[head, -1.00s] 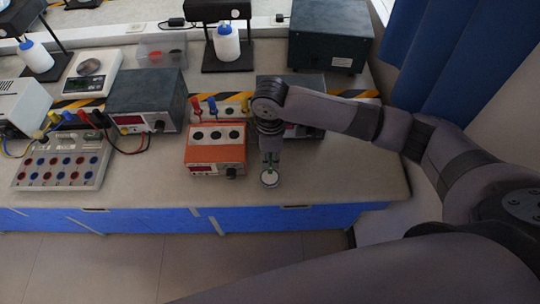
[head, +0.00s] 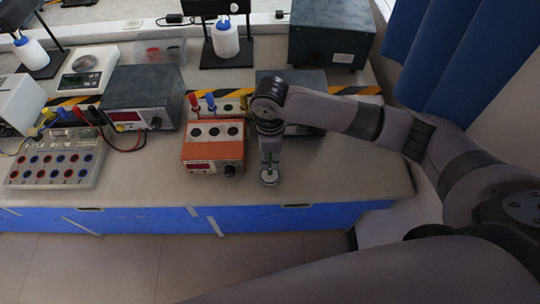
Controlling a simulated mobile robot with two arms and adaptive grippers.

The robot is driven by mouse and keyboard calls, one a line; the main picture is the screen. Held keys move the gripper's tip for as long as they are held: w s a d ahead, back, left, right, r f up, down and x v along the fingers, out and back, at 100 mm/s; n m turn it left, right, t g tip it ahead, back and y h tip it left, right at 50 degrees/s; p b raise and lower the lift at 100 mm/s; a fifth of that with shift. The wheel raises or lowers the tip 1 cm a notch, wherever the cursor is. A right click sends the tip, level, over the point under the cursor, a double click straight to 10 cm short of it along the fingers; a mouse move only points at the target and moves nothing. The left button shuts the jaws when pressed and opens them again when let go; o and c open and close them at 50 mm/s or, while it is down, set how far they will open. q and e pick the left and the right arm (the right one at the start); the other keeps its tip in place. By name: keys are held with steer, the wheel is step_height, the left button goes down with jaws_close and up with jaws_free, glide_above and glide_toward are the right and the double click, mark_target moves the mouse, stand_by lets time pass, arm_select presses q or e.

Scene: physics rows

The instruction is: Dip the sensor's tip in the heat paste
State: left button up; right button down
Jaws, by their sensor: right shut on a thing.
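My right gripper (head: 269,158) points down near the front edge of the bench, to the right of the orange instrument. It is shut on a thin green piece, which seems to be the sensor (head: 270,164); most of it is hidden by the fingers. A small round dish with a pale top, apparently the heat paste (head: 269,180), stands on the bench directly below. The sensor's lower end overlaps the dish in the head view. I cannot tell whether the tip touches the paste. My left gripper is not in view.
The orange instrument (head: 213,153) with dark round sockets stands close on the left. A grey box (head: 303,84) is behind my right arm. A socket board (head: 55,172) and a grey power supply (head: 143,90) are farther left. The bench (head: 345,180) is clear to the right.

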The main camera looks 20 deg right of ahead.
steer(key=shift+f, duration=0.5)
stand_by(0.4)
steer(key=shift+s+f+p, duration=0.15)
steer(key=shift+p, duration=0.2)
stand_by(2.0)
step_height(320, 180, up, 7)
steer(key=p, duration=0.8)
steer(key=shift+r, duration=0.2)
steer(key=shift+f, duration=0.1)
stand_by(0.7)
